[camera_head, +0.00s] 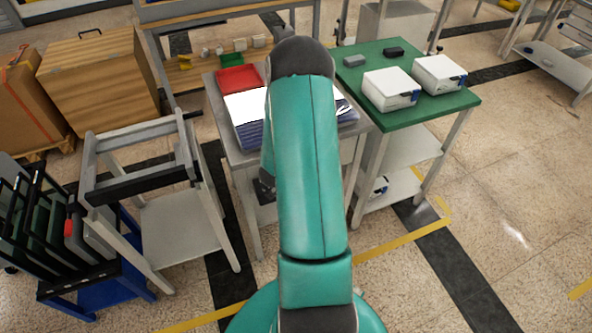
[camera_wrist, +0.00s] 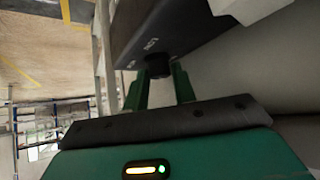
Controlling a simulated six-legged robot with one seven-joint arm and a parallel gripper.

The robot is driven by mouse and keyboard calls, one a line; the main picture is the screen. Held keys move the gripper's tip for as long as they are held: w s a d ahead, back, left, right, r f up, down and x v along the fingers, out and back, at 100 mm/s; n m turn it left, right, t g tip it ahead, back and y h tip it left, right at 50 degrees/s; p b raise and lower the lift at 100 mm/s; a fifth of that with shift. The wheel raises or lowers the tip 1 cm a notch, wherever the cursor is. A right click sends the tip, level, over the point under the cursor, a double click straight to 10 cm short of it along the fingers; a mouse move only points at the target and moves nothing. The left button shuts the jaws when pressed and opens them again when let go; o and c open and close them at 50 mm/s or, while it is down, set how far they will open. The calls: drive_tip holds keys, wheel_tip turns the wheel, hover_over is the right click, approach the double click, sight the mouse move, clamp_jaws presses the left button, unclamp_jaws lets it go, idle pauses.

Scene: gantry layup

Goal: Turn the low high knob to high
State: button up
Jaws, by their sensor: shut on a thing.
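The low high knob (camera_wrist: 158,66) is a short black cylinder under a dark grey panel (camera_wrist: 165,25) in the wrist view. Small pale lettering sits beside it; one word looks like LOW, the other is too small to read. My gripper (camera_wrist: 161,76) has its two green fingers on either side of the knob and is shut on it. Which way the knob points cannot be told. In the head view my teal arm hides the gripper and the knob.
In the head view a grey table (camera_head: 217,97) carries a red tray (camera_head: 239,79) and a stack of sheets. A green-topped table (camera_head: 428,110) with white boxes stands to its right. A grey frame stand (camera_head: 142,181) is at left. Open floor lies at right.

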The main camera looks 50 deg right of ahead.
drive_tip(key=shift+f, duration=0.1)
idle(0.3)
drive_tip(key=o, duration=1)
drive_tip(key=shift+a, duration=0.1)
drive_tip(key=v, duration=1.3)
drive_tip(key=shift+s+a+r, duration=0.1)
drive_tip(key=shift+a+r, duration=0.1)
drive_tip(key=shift+r, duration=0.1)
drive_tip(key=shift+c, duration=0.3)
